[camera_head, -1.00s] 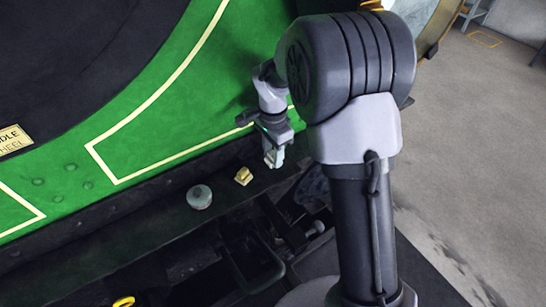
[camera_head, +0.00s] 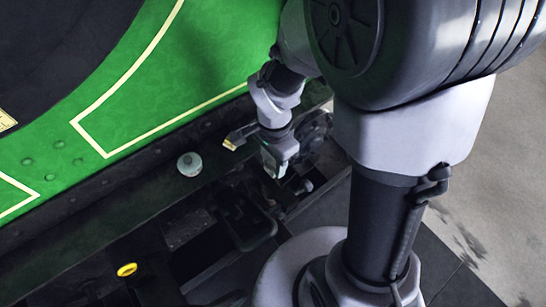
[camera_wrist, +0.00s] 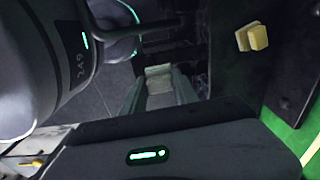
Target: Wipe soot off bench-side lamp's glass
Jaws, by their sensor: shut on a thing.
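My gripper (camera_head: 274,168) points down beside the dark ledge of the green engine. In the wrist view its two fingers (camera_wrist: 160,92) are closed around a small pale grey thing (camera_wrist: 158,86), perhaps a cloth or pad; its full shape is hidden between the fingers. I cannot make out a lamp or its sooty glass in either view.
Dark pipes and fittings lie below. A yellow ring (camera_head: 126,269) shows lower left. Grey floor is clear at right.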

